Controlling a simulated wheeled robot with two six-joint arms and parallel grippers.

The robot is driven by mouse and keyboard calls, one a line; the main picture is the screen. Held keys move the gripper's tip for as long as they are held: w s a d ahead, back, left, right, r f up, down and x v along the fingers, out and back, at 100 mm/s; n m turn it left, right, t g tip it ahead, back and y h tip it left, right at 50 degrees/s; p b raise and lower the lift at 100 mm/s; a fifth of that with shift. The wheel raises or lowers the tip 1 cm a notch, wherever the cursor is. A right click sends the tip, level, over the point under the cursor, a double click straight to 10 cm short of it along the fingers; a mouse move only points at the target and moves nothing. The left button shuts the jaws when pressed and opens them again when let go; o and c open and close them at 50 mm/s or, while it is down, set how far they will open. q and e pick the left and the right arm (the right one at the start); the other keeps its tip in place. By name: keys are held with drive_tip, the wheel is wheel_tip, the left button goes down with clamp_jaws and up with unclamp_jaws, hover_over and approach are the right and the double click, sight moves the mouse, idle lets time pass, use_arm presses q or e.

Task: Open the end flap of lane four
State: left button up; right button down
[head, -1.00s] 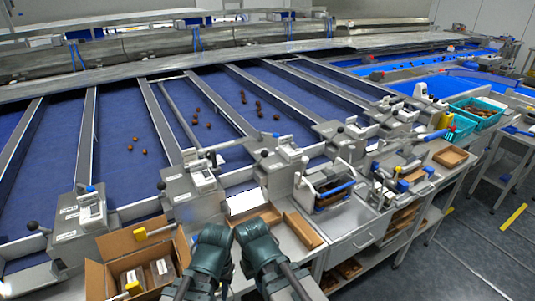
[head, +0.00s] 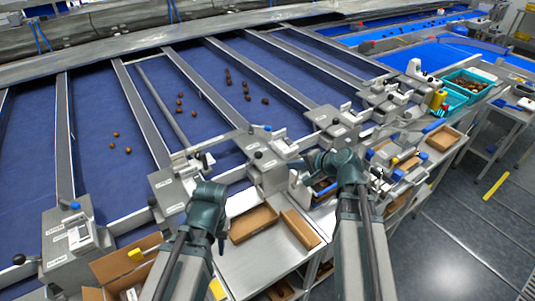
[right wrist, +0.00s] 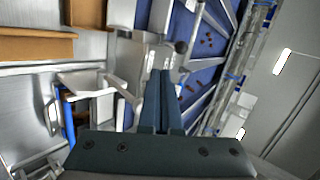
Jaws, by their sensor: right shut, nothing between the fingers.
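Blue belt lanes (head: 90,130) run side by side toward me, each with a grey metal end unit. End units stand at the left (head: 80,240), the middle (head: 178,190) and further right (head: 268,172); some carry black-knobbed levers. Their labels are too small to read, so I cannot tell which is lane four. My right gripper (head: 318,160) is shut and empty, in front of the right-hand end units. In the right wrist view its fingers (right wrist: 160,78) lie together, just short of a black knob (right wrist: 181,47), apart from it. My left gripper (head: 212,195) is near the middle end unit; its fingertips are unclear.
Brown dates (head: 193,112) lie on the belts. Open cardboard trays (head: 253,223) sit on the metal bench, with a cardboard box (head: 115,262) at the left.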

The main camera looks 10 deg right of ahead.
sight(261, 155)
drive_tip(key=w+a+r+b+x, duration=0.1)
drive_tip(key=b+x, duration=0.4)
drive_tip(key=x, duration=0.7)
drive_tip(key=shift+w+a+r, duration=0.2)
drive_tip(key=shift+w+r, duration=0.25)
drive_tip(key=shift+r, duration=0.05)
drive_tip(key=p, duration=0.1)
drive_tip(key=w+r+g+p, duration=0.1)
drive_tip(key=p, duration=0.1)
drive_tip(key=shift+w+a+r, duration=0.2)
drive_tip(key=shift+a+r, duration=0.05)
drive_tip(key=shift+r, duration=0.1)
drive_tip(key=w+r+g+p, duration=0.1)
drive_tip(key=p, duration=0.1)
drive_tip(key=w+a+r+g+h+p, duration=0.1)
drive_tip(key=p, duration=0.1)
drive_tip(key=w+r+p, duration=0.1)
drive_tip(key=w+p, duration=0.1)
drive_tip(key=shift+a+g+h+p, duration=0.3)
drive_tip(key=shift+g+p, duration=0.1)
drive_tip(key=w+a+f, duration=0.1)
drive_tip(key=w+a, duration=0.4)
drive_tip(key=w, duration=0.7)
drive_tip(key=shift+b, duration=0.3)
